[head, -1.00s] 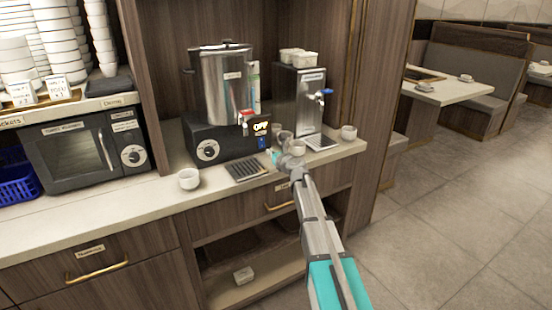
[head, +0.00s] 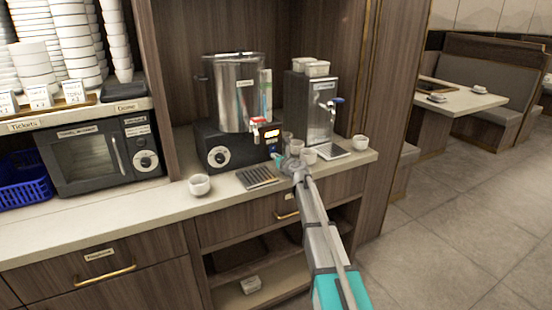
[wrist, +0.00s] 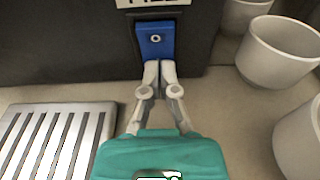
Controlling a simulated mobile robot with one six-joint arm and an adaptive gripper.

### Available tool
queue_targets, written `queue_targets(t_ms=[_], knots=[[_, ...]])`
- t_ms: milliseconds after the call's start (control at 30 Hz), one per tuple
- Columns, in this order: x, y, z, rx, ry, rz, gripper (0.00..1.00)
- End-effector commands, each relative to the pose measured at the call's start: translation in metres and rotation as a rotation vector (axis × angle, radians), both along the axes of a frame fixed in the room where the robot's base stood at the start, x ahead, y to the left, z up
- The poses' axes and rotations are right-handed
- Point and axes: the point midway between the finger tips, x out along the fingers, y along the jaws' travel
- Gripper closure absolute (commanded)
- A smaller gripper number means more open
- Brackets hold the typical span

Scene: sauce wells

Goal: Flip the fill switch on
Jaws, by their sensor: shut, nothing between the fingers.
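The blue fill switch (wrist: 155,40) is on the dark front of the boiler base, under a white label cut off by the top of the wrist view. In the head view the small blue switch (head: 272,145) is below a lit display. My gripper (wrist: 159,66) is shut and empty, its fingertips together at the lower edge of the switch. Whether they touch it or are just in front of it, I cannot tell. In the head view my gripper (head: 277,156) is small, close to the base front. The boiler (head: 234,95) is a steel urn on a black base.
A slotted drip tray (wrist: 50,145) lies left of my gripper. White cups (wrist: 278,50) stand close on the right. A steel dispenser (head: 310,105) is to the right of the boiler. A lone cup (head: 199,185) sits at the counter's front left.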

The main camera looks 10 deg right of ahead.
Motion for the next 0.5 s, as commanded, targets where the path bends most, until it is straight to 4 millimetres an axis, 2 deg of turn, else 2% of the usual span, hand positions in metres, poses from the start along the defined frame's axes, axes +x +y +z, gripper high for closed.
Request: queue_targets(t_ms=[300,500], knots=[[0.000,0.000,0.000,0.000,0.000,0.000,1.00],[-0.010,-0.002,0.003,0.000,0.000,0.001,1.00]])
